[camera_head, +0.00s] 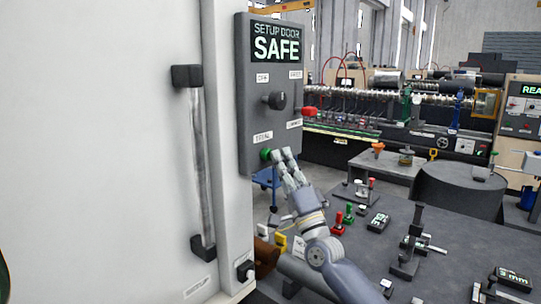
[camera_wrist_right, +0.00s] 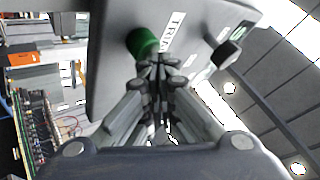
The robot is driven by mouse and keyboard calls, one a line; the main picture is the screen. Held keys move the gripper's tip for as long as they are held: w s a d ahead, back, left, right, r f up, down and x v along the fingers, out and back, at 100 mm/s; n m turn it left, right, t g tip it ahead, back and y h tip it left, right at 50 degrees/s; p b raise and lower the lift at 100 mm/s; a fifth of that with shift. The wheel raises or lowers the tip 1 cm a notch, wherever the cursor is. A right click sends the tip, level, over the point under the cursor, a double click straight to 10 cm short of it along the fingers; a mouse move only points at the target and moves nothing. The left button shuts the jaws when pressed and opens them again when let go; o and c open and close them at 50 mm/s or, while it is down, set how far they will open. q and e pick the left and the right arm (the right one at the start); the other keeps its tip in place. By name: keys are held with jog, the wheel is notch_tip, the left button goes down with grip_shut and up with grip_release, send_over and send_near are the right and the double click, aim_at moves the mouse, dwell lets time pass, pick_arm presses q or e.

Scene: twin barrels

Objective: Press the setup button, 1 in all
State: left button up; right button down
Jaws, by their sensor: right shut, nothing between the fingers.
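A dark grey control panel (camera_head: 245,60) hangs at the edge of a white cabinet, with a display reading "SETUP DOOR SAFE". A green button (camera_head: 265,154) is low on the panel beside a white label. My right gripper (camera_head: 283,154) is shut and empty, its fingertips right next to the green button. In the right wrist view the green button (camera_wrist_right: 142,42) lies just beyond the fingertips (camera_wrist_right: 160,62); I cannot tell whether they touch. A black knob (camera_head: 275,100) and a red button (camera_head: 309,112) are higher on the panel. My left gripper is not in view.
The white cabinet door (camera_head: 100,150) with a long vertical handle (camera_head: 200,160) fills the left. A dark workbench (camera_head: 350,250) with several small tools and gauges lies below and right of my right arm. Machinery with a long shaft (camera_head: 400,95) stands behind.

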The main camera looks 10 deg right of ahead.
jog(key=shift+s+d, duration=0.3)
jog(key=shift+s, duration=0.2)
jog(key=shift+d, duration=0.1)
jog(key=s+d, duration=0.1)
jog(key=s, duration=0.1)
jog(key=s+d+p, duration=0.1)
jog(key=s+d, duration=0.1)
jog(key=shift+p, duration=0.3)
dwell(0.5)
